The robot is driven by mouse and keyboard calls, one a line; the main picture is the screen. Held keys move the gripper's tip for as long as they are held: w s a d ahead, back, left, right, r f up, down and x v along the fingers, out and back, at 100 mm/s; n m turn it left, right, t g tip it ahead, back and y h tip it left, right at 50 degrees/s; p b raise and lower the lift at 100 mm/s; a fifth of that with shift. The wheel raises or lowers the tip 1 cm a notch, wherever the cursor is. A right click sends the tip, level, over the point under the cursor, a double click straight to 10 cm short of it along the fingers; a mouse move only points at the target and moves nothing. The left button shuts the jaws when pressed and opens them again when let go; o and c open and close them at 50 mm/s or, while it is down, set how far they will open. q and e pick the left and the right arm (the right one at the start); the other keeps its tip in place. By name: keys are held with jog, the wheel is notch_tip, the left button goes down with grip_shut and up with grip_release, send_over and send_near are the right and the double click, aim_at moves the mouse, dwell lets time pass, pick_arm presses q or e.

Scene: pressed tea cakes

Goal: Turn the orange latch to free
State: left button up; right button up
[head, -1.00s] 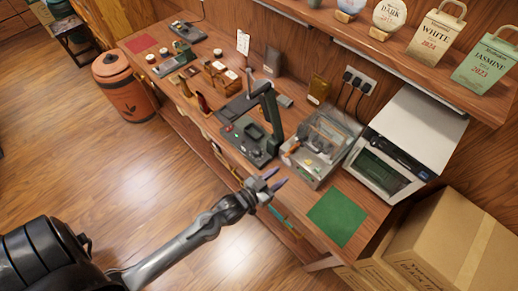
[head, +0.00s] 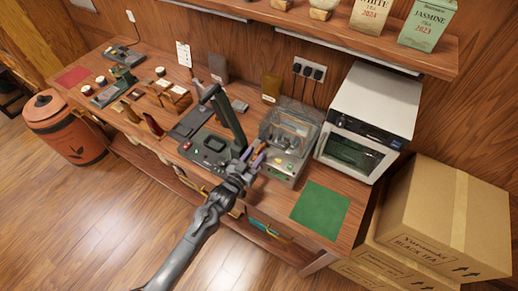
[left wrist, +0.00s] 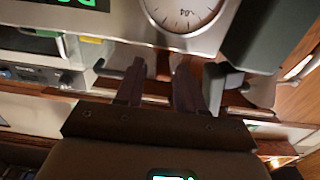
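The clear-covered machine (head: 285,170) stands on the bench, with small coloured parts on its front. A small orange part (head: 258,169) shows at its left front, close to my left gripper; it is too small to tell if it is the latch or how it is turned. My left gripper (head: 255,154) is at the machine's left front corner, beside the dark lever press (head: 232,122). In the left wrist view its two fingers (left wrist: 158,88) are apart with nothing visible between them. No orange latch can be made out there. My right gripper is not in view.
A round dial gauge (left wrist: 183,12) and a green-lit display lie beyond the fingers in the left wrist view. A white oven (head: 365,125) stands right of the machine. A green mat (head: 320,210) lies bare in front. Cardboard boxes (head: 440,220) stand at the right.

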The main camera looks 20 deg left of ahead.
aim_at(256, 154)
pick_arm(q)
jog(key=shift+w+d, duration=0.15)
jog(key=shift+w, duration=0.7)
jog(key=shift+w+d, duration=0.15)
jog(key=shift+w, duration=0.7)
grip_shut()
